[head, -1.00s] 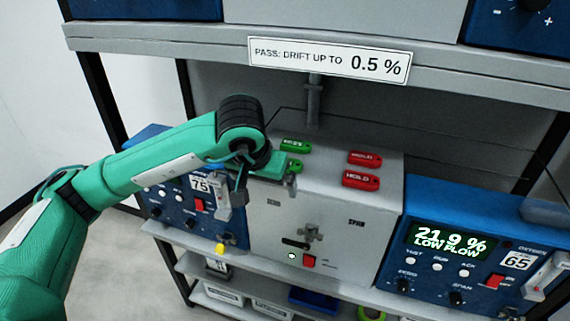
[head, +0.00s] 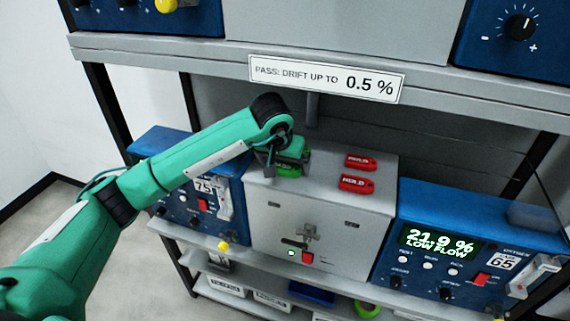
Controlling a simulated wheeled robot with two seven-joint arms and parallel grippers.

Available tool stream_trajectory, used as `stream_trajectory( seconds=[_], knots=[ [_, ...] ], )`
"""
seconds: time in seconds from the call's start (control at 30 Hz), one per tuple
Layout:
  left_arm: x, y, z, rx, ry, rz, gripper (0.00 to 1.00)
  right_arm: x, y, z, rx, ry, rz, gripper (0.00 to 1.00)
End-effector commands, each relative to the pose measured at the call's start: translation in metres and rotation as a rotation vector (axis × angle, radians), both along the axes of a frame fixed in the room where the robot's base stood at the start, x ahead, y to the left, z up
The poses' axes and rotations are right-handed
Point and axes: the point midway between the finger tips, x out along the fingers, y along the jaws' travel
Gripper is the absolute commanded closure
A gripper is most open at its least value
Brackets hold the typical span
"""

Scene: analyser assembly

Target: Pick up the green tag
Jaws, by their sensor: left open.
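My left gripper (head: 282,165) is open at the top left of the grey box (head: 330,210). A green tag (head: 288,171) lies on the box top, directly below and between the gripper's parts. The gripper and wrist cover much of it, and its lettering is only partly visible. I cannot tell whether the fingers touch it. Another green tag behind it may be hidden by the wrist. My right gripper is not in view.
Two red HOLD tags (head: 356,185) (head: 361,162) lie on the box top to the right. Blue analysers stand at left (head: 190,185) and right (head: 450,235). A shelf with a PASS sign (head: 325,79) overhangs behind.

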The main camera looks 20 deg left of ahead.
Motion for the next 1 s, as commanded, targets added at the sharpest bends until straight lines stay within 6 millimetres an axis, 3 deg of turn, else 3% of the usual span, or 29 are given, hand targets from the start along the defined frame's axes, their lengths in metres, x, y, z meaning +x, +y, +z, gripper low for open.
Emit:
stream_trajectory(
  seconds=[0.33, 0.57, 1.0],
  knots=[
    [0.0039, 0.0, -0.0091, 0.0, -0.003, 0.0, 0.0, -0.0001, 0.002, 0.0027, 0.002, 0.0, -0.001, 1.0],
    [0.0039, -0.0001, -0.0089, 0.0, -0.003, 0.0, 0.43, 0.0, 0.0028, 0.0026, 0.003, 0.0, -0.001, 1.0],
    [0.0042, 0.0001, -0.0051, 0.0, -0.005, 0.0, 0.45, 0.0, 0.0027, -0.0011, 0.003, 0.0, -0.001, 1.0]
  ],
)
